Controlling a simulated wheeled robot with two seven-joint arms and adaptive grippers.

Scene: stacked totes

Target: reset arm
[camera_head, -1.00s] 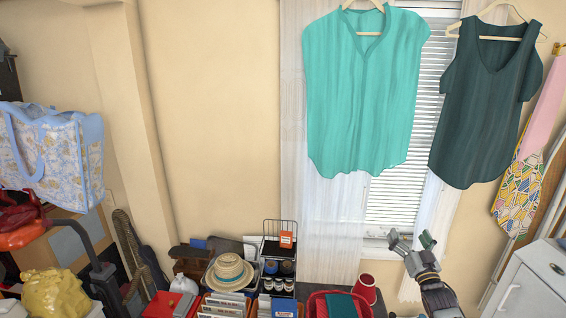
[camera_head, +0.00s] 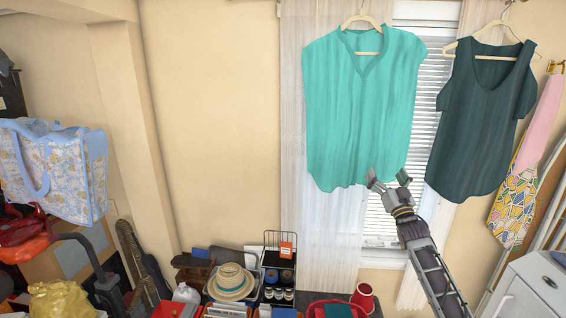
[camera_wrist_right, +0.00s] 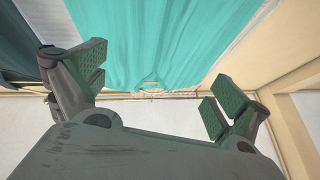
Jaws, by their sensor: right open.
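My right gripper (camera_head: 388,181) is raised in front of the window, at the lower right edge of the hanging teal blouse (camera_head: 358,100). Its fingers are spread apart with nothing between them. In the right wrist view, the open fingers (camera_wrist_right: 158,85) frame the teal blouse (camera_wrist_right: 150,35), seen from below. I cannot tell whether the gripper touches the blouse. My left gripper is not in view.
A dark green top (camera_head: 485,120) hangs right of the blouse. Totes with a straw hat (camera_head: 230,281), jars and books stand below. A red cup (camera_head: 363,297) and a white cabinet (camera_head: 530,285) are at lower right. The beige wall (camera_head: 210,130) is bare.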

